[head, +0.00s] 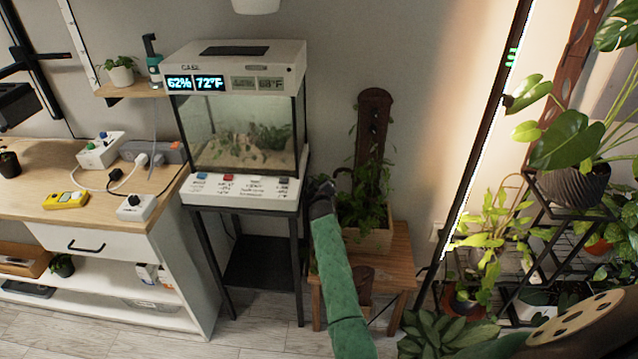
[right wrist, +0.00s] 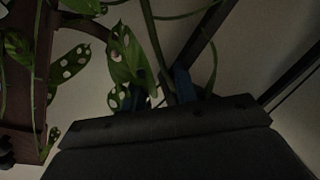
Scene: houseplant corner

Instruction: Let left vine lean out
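A brown plank (head: 374,115) with holes stands upright in a wooden planter (head: 375,240), with green vine foliage (head: 365,190) around its lower part. My right gripper (head: 320,186) is just left of the foliage, beside the glass tank's corner; its fingers are small and dark there. In the right wrist view, two bluish fingers (right wrist: 162,90) stand apart. A green stem (right wrist: 155,45) runs down to the gap between them, and holed leaves (right wrist: 125,60) hang beside the left finger. The stem's lower end is hidden behind the gripper body. My left gripper is not in view.
The glass tank (head: 240,135) on its black stand is close at the left of my right gripper. A wooden stool (head: 390,265) carries the planter. A bright light bar (head: 480,150) and a black plant rack (head: 550,215) stand at the right.

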